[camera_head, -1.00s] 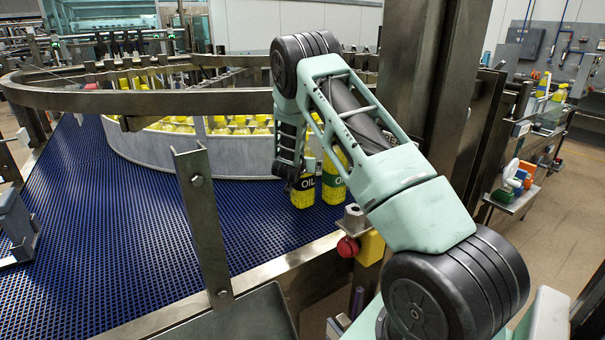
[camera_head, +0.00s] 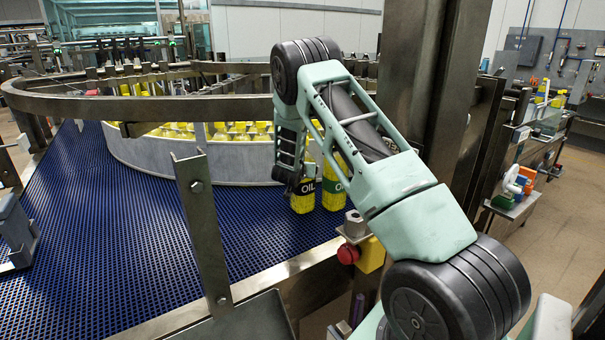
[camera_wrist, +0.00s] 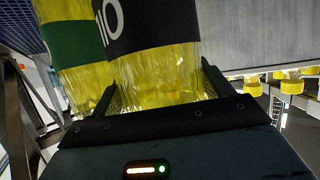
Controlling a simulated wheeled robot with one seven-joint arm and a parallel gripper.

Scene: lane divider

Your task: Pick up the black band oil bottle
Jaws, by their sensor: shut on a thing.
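The black band oil bottle (camera_head: 303,203) is yellow with a black label reading OIL. It stands upright at the belt's right edge in the head view. A green band bottle (camera_head: 333,191) stands close beside it on the right. In the wrist view, the black band bottle (camera_wrist: 158,80) fills the space between the fingers of my gripper (camera_wrist: 157,92), which is shut on it. The green band bottle (camera_wrist: 82,62) is at its left there, outside the fingers. The fingertips are mostly hidden in the head view, and the bottle's upper part is covered by my arm.
The blue conveyor belt (camera_head: 130,235) is broad and mostly clear on the left. A curved metal rail (camera_head: 150,105) and a grey wall (camera_head: 180,158) with many yellow bottles lie behind. A metal post (camera_head: 206,230) stands in front, and a red button (camera_head: 347,254) is at the belt's near edge.

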